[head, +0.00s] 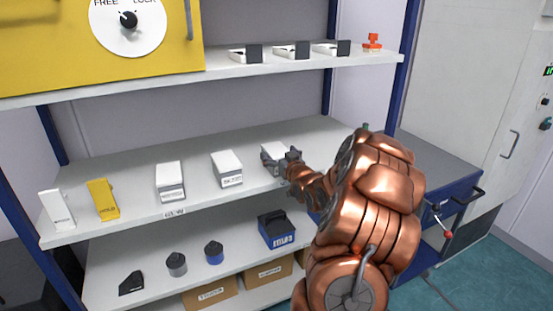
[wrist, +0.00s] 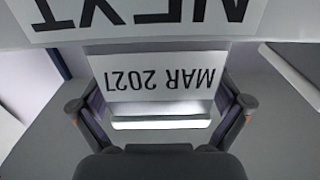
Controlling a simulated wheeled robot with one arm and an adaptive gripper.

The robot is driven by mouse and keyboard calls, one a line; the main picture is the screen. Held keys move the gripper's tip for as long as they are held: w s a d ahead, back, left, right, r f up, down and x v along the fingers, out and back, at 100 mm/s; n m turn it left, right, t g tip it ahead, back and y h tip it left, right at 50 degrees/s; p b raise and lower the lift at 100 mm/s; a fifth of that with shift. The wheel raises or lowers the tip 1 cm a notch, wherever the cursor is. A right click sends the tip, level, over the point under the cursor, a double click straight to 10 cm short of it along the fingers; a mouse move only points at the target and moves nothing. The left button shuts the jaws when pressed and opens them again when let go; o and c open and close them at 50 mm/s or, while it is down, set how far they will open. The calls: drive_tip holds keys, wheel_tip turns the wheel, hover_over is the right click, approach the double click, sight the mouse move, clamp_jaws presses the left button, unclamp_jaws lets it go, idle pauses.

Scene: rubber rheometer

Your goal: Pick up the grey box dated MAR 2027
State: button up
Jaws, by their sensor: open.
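The grey box dated MAR 2027 (wrist: 155,85) shows in the wrist view, its printed face upside down to the camera. In the head view a pale box (head: 274,149) on the middle shelf is partly hidden by my gripper (head: 281,161). In the wrist view my gripper (wrist: 160,106) is open, with one finger on each side of the box. I cannot tell whether the fingers touch it. Two similar grey boxes, one in the middle (head: 227,169) and one on the left (head: 171,182), stand apart from it on the same shelf.
The middle shelf (head: 120,168) also holds a white box (head: 57,210) and a yellow box (head: 102,199). The upper shelf (head: 290,66) passes above. A blue container (head: 276,231) stands on the shelf below. A blue cabinet (head: 440,170) is at the right.

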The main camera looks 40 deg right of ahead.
drive_tip(key=c, duration=1.6)
